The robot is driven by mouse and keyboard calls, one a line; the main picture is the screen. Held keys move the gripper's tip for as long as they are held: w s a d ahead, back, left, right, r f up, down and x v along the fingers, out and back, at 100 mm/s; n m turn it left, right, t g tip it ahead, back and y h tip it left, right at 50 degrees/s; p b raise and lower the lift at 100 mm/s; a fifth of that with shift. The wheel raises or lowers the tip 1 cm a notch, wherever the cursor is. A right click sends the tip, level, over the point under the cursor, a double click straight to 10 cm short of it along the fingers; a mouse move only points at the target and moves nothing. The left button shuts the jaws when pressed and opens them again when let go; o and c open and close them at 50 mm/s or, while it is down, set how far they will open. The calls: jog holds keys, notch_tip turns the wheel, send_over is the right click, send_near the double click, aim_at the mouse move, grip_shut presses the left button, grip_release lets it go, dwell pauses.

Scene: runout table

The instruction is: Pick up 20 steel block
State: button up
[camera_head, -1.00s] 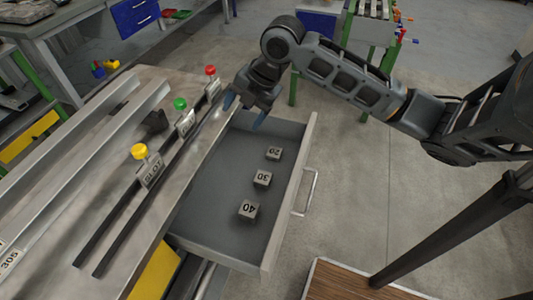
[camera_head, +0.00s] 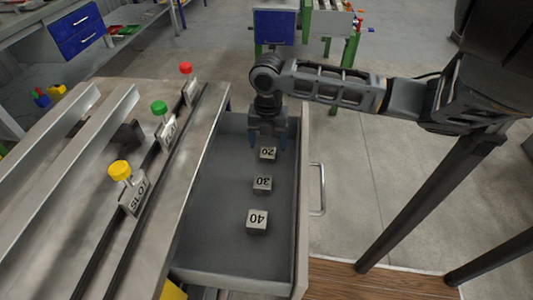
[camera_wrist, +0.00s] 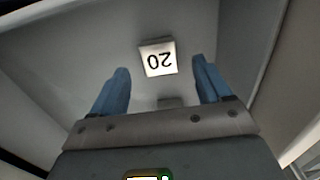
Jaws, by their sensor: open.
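The steel block marked 20 (camera_head: 268,153) lies in the open grey drawer (camera_head: 215,245), at its far end. In the wrist view the 20 block (camera_wrist: 158,57) is ahead of and between the blue fingertips, its number upside down. My gripper (camera_head: 268,142) is over the far end of the drawer, just behind and above the 20 block. In the wrist view my gripper (camera_wrist: 162,78) is open and nothing is held between its fingers. Whether the fingertips are level with the block I cannot tell.
Blocks marked 30 (camera_head: 262,184) and 40 (camera_head: 257,221) lie nearer in the same drawer. The drawer walls stand close around. The metal table (camera_head: 100,180) at left carries rails and slot stops with yellow (camera_head: 120,170), green (camera_head: 159,108) and red (camera_head: 186,68) knobs.

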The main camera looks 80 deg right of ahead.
aim_at(268, 152)
jog(key=shift+f, duration=1.75)
jog(key=c, duration=1.4)
